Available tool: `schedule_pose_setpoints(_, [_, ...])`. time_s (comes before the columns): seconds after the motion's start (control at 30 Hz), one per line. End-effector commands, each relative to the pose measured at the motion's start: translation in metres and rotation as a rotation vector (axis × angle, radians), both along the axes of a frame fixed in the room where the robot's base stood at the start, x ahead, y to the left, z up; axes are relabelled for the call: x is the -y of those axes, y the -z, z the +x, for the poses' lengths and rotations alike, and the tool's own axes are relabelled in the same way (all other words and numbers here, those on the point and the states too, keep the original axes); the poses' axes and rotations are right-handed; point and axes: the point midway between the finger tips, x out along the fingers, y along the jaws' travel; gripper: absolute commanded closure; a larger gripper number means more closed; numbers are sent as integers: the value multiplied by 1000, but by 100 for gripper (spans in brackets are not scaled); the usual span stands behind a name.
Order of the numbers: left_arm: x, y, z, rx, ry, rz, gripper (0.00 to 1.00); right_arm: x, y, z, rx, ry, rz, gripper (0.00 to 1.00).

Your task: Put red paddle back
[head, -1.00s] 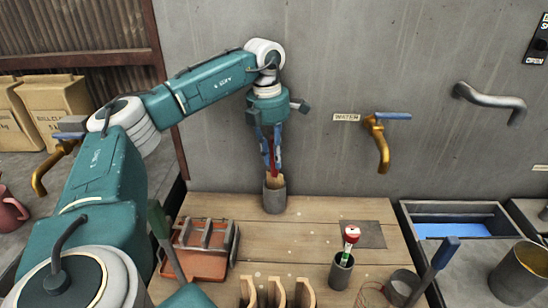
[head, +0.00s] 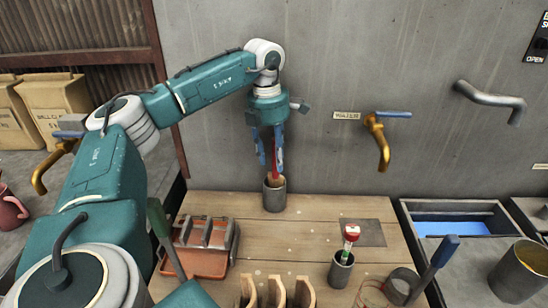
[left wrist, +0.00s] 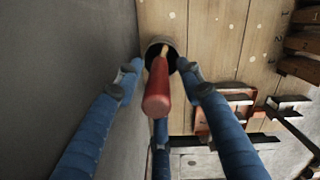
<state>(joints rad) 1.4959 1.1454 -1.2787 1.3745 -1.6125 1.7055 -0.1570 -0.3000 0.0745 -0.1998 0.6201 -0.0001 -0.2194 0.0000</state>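The red paddle (head: 273,158) stands about upright, its wooden lower end in a grey cylindrical cup (head: 274,197) at the back of the wooden bench, by the wall. In the left wrist view, the red handle (left wrist: 158,92) points toward the camera and the shaft enters the dark mouth of the cup (left wrist: 172,50). My left gripper (head: 269,165) is above the cup with its blue fingers spread around the handle. In the left wrist view, gaps show between fingers and handle, so it is open. My right gripper is not in view.
A second grey cup (head: 341,271) holds a red-and-white tool (head: 350,236). An orange tray with a metal rack (head: 205,262) stands at left. Wooden holders (head: 276,292) are at front. A brass water tap (head: 378,140) sticks out from the wall. The bench middle is clear.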

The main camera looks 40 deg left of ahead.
Motion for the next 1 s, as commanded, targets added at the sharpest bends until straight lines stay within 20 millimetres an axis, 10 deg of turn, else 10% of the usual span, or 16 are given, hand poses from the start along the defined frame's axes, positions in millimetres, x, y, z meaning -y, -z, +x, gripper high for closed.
schedule_pose_setpoints(0.5, [-4,-99,-6,4,0,-1,62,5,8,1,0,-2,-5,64])
schedule_pose_setpoints(1.0, [-6,-115,-8,1,1,0,62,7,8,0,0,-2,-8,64])
